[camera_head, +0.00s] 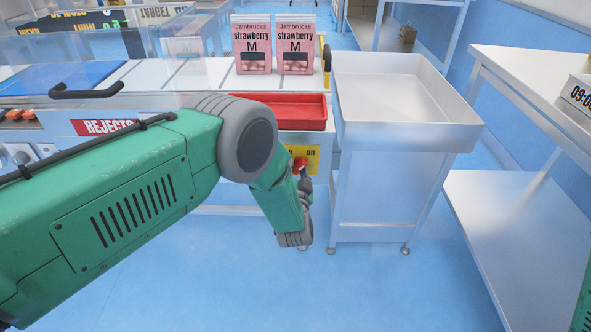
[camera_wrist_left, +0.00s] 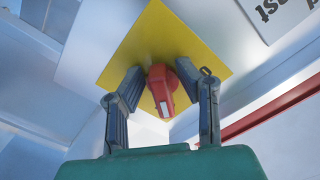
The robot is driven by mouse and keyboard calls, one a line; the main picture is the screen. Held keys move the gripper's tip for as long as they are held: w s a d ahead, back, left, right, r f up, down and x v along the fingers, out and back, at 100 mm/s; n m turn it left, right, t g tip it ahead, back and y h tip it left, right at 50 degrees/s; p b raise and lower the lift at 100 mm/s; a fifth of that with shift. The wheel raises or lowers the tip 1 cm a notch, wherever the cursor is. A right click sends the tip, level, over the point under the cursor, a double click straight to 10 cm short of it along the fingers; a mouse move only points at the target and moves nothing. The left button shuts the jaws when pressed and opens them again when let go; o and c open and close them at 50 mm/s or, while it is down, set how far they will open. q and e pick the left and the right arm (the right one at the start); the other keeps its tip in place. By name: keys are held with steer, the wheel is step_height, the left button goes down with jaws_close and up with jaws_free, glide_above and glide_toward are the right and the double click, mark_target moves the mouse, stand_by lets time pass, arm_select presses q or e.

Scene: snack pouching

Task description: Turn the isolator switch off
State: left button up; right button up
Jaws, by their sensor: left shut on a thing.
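The isolator switch is a red rotary handle (camera_head: 299,164) on a yellow plate (camera_head: 313,155) at the end of the machine, below a red tray. "ON" is legible at the plate's upper right. My left gripper (camera_head: 304,178) is at the switch, partly hidden by my forearm. In the left wrist view, the red handle (camera_wrist_left: 162,90) lies between the two fingers of my left gripper (camera_wrist_left: 160,77), which is shut on it. The yellow plate (camera_wrist_left: 150,40) appears there as a tilted diamond, and the handle points toward the palm. My right gripper is out of view.
The red tray (camera_head: 322,124) sits just above the switch, with two strawberry pouches (camera_head: 273,50) behind it. A steel bin table (camera_head: 455,125) stands close on the right. A steel shelf rack (camera_head: 480,190) is farther right. Blue floor (camera_head: 370,285) is clear below.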

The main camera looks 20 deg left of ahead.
arm_select(q)
steer(key=n, duration=0.1)
steer(key=d+n, duration=0.1)
steer(key=n, duration=0.1)
steer(key=shift+w+r, duration=0.1)
steer(key=shift+r, duration=0.2)
steer(key=shift+f, duration=0.1)
stand_by(0.9)
